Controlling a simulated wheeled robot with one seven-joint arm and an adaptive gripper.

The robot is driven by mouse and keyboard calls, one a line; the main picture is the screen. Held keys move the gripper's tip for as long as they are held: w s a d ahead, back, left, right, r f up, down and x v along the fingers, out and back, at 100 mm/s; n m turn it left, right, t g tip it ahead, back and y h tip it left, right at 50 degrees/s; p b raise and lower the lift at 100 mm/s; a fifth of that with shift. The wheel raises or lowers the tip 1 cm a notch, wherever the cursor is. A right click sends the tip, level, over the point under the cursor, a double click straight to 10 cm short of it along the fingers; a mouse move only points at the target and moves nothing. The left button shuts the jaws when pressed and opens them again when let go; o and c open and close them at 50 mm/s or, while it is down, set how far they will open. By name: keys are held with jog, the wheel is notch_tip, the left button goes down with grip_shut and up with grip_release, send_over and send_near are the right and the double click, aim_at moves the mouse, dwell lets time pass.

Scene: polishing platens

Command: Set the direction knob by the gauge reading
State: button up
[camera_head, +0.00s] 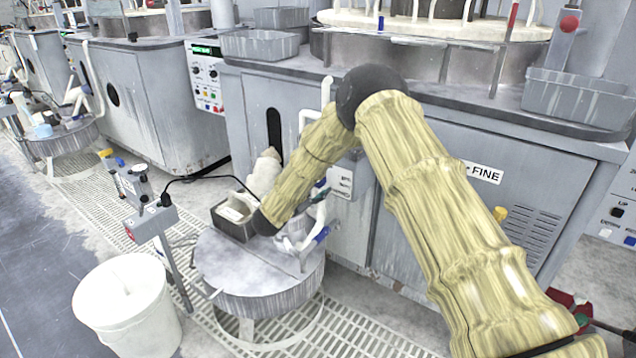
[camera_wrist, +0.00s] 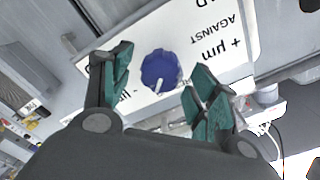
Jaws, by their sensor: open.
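In the wrist view a round blue knob (camera_wrist: 160,70) sits on a white panel (camera_wrist: 205,40). A white pointer mark on it points down in that picture. The panel's printing appears upside down; "AGAINST" and "+ µm" can be read. My gripper (camera_wrist: 158,93) is open, with green fingertips on either side of the knob, apart from each other. I cannot tell whether they touch it. In the head view a small white panel (camera_head: 341,181) shows on the front of the machine marked FINE, partly behind my forearm. I see no readable gauge face.
A round grey stand (camera_head: 235,262) carries a dark tray (camera_head: 232,226). A white bucket (camera_head: 125,305) and a post with a grey box (camera_head: 150,222) stand to the left. A control box with a green display (camera_head: 207,75) hangs on the neighbouring machine.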

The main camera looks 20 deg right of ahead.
jog(key=v, duration=1)
jog(key=shift+s+a+f, duration=0.1)
jog(key=shift+s, duration=0.05)
jog(key=s+d+f+n+y, duration=0.1)
jog(key=s+f+n+y, duration=0.5)
jog(key=f, duration=0.5)
jog(key=s+f+n+y, duration=0.3)
jog(key=s+f+n, duration=0.2)
jog(key=s+f, duration=0.45)
jog(key=s+d+f+n+g+y, duration=0.1)
jog(key=s+f+n+g+y, duration=0.15)
jog(key=s+f, duration=0.55)
jog(key=s+d+f+n+g+y, duration=0.1)
jog(key=s+f+n+g+y, duration=0.2)
jog(key=s, duration=0.9)
jog(key=s+d+n+g, duration=0.25)
jog(key=s+g, duration=0.35)
jog(key=s, duration=1.4)
notch_tip(320, 180, up, 21)
jog(key=p, duration=2.1)
jog(key=shift+s+a+f, duration=0.2)
jog(key=shift+a, duration=0.25)
